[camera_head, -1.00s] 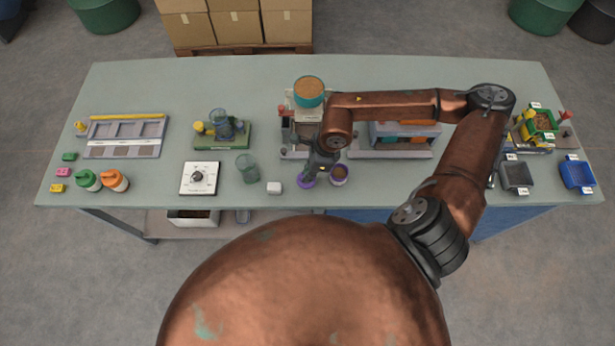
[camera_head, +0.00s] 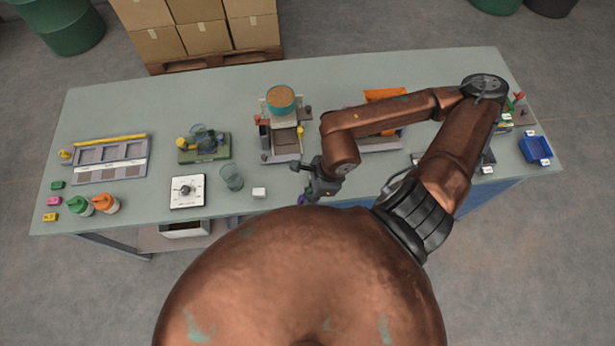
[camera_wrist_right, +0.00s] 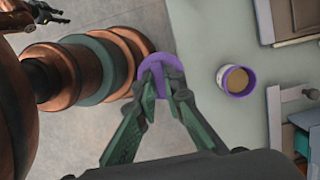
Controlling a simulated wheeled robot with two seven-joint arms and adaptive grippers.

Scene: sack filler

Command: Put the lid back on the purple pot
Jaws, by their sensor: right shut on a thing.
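My right gripper (camera_head: 308,188) is at the table's front edge in the head view. In the right wrist view it is shut on the purple lid (camera_wrist_right: 145,68), which is tilted up between the fingertips. A bit of the lid (camera_head: 302,200) shows below the fingers in the head view. The purple pot (camera_wrist_right: 237,80) stands open and upright on the table in the right wrist view, with brown stuff inside, apart from the lid. In the head view the pot is hidden behind my right arm. A dark gripper, seemingly my left (camera_wrist_right: 45,20), shows small in the right wrist view.
A white block (camera_head: 259,193), a clear beaker (camera_head: 232,178) and a dial box (camera_head: 187,191) stand left of the gripper. A filler machine with a teal hopper (camera_head: 282,99) stands behind it. A blue tray (camera_head: 535,150) is at the far right.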

